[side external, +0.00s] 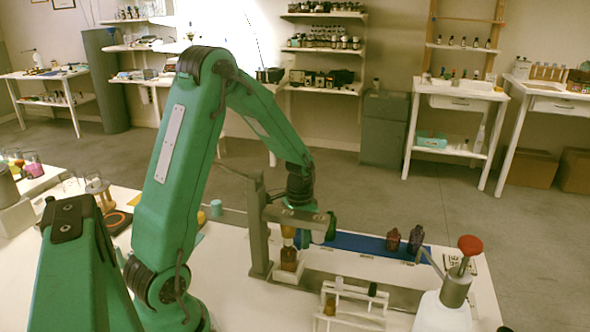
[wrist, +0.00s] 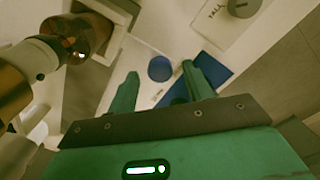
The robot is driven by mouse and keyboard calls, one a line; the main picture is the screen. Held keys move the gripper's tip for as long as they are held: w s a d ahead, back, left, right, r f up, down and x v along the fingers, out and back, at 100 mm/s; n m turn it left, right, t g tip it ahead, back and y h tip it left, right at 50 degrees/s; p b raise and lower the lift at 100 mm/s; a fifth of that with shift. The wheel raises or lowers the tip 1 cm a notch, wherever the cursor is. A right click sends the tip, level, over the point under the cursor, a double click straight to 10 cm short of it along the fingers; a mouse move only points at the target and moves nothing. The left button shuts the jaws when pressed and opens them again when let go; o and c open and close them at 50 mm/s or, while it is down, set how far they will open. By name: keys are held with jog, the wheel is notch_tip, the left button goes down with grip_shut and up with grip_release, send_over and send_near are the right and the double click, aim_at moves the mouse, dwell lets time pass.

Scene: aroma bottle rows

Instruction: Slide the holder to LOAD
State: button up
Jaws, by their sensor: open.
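My gripper (side external: 317,232) is open, its two green fingers pointing down beside the grey post. In the wrist view the fingers (wrist: 160,88) stand apart, with a round blue knob (wrist: 160,68) showing between their tips; I cannot tell how high they are above it. An amber bottle (side external: 289,256) stands upright on a pale block that looks like the holder (side external: 287,275), just left of my gripper. The bottle shows large at the upper left of the wrist view (wrist: 92,36). I cannot make out a LOAD label in either view.
A blue strip (side external: 362,244) runs right behind the gripper, with two dark bottles (side external: 393,240) (side external: 416,238) at its right end. A grey post (side external: 258,235) stands left. A white vial rack (side external: 350,308) and a red-topped pump bottle (side external: 447,308) stand in front.

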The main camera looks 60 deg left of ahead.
jog(key=shift+f, duration=0.45)
grip_shut()
jog(key=shift+w+d, duration=0.1)
jog(key=w+d, duration=1.2)
jog(key=shift+w+d, duration=0.3)
dwell(0.3)
